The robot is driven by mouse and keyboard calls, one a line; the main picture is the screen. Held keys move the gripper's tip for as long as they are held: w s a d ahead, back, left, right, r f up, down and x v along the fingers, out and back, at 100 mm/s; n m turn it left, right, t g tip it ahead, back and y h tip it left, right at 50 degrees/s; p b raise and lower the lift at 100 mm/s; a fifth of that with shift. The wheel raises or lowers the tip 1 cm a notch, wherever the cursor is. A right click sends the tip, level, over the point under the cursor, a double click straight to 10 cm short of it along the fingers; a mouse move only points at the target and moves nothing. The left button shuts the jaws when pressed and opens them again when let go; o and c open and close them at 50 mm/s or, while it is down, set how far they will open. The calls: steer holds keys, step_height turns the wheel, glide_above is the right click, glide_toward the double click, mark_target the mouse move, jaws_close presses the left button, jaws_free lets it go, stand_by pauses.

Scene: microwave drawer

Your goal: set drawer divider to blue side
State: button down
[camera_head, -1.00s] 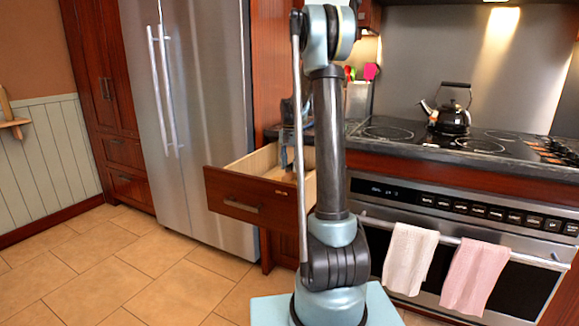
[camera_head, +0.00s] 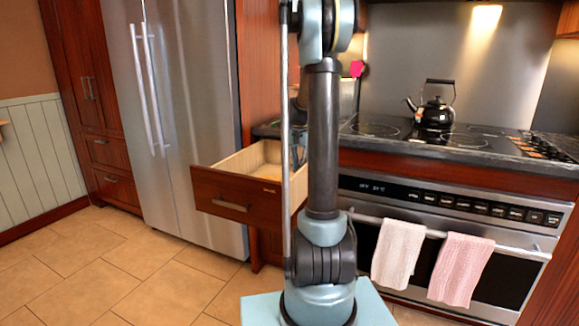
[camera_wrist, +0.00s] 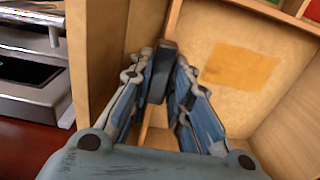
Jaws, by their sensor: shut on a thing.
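The open wooden drawer (camera_head: 236,203) is at the centre-left of the head view, with a dark red front and a pale interior. In the wrist view, my gripper (camera_wrist: 163,75) is inside it, its blue-grey fingers closed around a dark grey piece (camera_wrist: 160,66). This piece seems to be part of the divider; a thin pale wooden strip (camera_wrist: 173,20) runs up from it. How the divider sits below the fingers is hidden. A tan rectangle (camera_wrist: 240,67) lies on the pale surface to the right. No blue marking on the drawer is clear. In the head view my arm largely hides the gripper.
Green (camera_wrist: 243,2) and red (camera_wrist: 312,12) patches show at the top right of the wrist view. A drawer wall (camera_wrist: 92,60) stands left of the fingers. The oven (camera_head: 440,240) with two towels is right of the drawer, the fridge (camera_head: 185,120) left.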

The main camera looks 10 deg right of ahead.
steer(key=shift+s+d, duration=0.1)
steer(key=shift+d, duration=0.1)
steer(key=c, duration=1.5)
jaws_free()
steer(key=shift+r, duration=0.15)
step_height(320, 180, up, 12)
steer(key=shift+f, duration=0.2)
